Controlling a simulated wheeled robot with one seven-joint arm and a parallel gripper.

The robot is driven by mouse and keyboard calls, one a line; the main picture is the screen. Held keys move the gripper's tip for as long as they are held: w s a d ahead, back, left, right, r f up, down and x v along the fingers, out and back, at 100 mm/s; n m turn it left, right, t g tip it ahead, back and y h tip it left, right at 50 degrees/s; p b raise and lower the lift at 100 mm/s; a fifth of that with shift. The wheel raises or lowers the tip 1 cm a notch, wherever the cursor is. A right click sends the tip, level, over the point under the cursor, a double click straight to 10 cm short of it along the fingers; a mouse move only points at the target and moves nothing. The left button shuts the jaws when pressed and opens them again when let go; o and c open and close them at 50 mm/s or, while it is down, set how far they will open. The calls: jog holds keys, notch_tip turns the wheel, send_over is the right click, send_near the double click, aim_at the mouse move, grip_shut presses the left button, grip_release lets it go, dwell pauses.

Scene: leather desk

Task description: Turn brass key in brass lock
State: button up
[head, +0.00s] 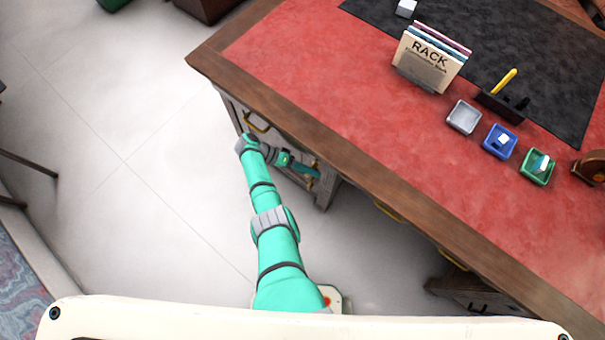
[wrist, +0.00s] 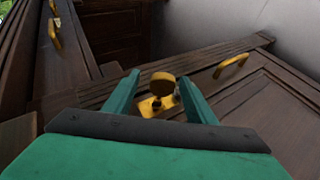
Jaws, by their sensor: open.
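A brass key (wrist: 163,78) with a round head shows in the wrist view, with its head between my two teal fingers. Behind it is the brass lock plate (wrist: 150,107), on a dark wooden face of the desk. My gripper (wrist: 161,84) is open, with one finger on each side of the key head and a gap visible on both sides. In the head view, my gripper (head: 312,172) is low beside the desk's front, under the top's edge. The key and lock cannot be made out clearly there.
The wooden desk (head: 330,135) has a red leather top. Brass handles (wrist: 231,66) sit on its drawer fronts near my gripper. A book rack (head: 428,62), small trays (head: 463,117) and a pen holder (head: 503,104) stand on top. The floor (head: 120,160) at left is clear.

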jog(key=shift+m+t+y, duration=0.6)
jog(key=shift+t+y, duration=0.8)
jog(key=shift+y, duration=1)
jog(key=t+y, duration=0.1)
jog(key=y, duration=0.1)
jog(key=m+t+y, duration=0.1)
jog(key=y, duration=0.1)
jog(key=shift+s+r+t, duration=0.15)
jog(key=shift+t, duration=0.15)
jog(key=v, duration=1.1)
jog(key=s+d+n+t+y, duration=0.15)
jog(key=s+n+t, duration=0.4)
jog(key=s, duration=0.75)
jog(key=s+r+t+y, duration=0.1)
jog(key=s+r+t, duration=0.2)
jog(key=s+r, duration=0.5)
jog(key=shift+r+n+y, duration=0.35)
jog(key=shift+r+n, duration=0.1)
jog(key=shift+r, duration=0.4)
jog(key=shift+t, duration=0.25)
